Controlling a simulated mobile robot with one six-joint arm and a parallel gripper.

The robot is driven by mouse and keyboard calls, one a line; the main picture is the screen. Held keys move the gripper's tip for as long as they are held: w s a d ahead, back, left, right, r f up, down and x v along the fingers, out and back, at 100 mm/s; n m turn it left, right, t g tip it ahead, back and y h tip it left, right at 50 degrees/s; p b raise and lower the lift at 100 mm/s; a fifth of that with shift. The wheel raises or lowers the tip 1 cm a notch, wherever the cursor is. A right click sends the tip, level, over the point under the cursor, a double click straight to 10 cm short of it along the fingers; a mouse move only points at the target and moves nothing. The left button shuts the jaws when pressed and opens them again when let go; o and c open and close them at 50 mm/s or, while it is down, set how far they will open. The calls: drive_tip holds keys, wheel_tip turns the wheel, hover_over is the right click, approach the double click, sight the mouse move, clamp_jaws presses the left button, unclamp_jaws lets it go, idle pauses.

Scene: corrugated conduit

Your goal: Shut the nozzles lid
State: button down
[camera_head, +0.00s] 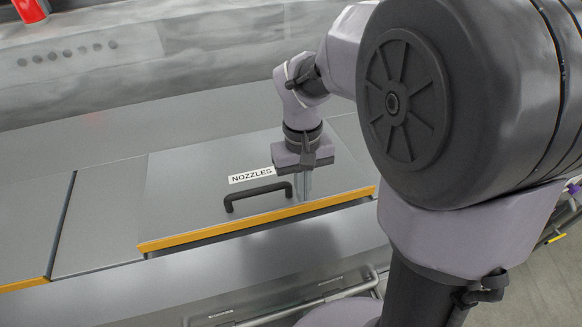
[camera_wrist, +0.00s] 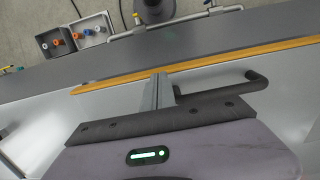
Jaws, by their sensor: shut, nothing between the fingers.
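The nozzles lid (camera_head: 190,190) is a grey metal panel with a yellow front edge, a "NOZZLES" label (camera_head: 251,176) and a black bar handle (camera_head: 258,192). It lies almost flat, with a thin dark gap under its front edge. My gripper (camera_head: 303,196) is shut and empty, pointing down over the lid just right of the handle. The fingertips look at or very near the lid's surface; contact cannot be told. In the wrist view the shut fingers (camera_wrist: 158,90) are beside the handle (camera_wrist: 240,82), near the yellow edge (camera_wrist: 195,68).
A neighbouring grey lid (camera_head: 25,230) with a yellow edge lies to the left. A metal rail (camera_head: 320,292) runs along the front below. Grey boxes with coloured fittings (camera_wrist: 75,38) stand beyond the front edge. A red object (camera_head: 31,10) is at the back left.

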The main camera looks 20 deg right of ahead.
drive_tip(key=shift+s+f, duration=0.15)
drive_tip(key=shift+f, duration=0.4)
drive_tip(key=shift+w+f, duration=0.2)
drive_tip(key=shift+f, duration=0.3)
drive_tip(key=shift+s, duration=0.15)
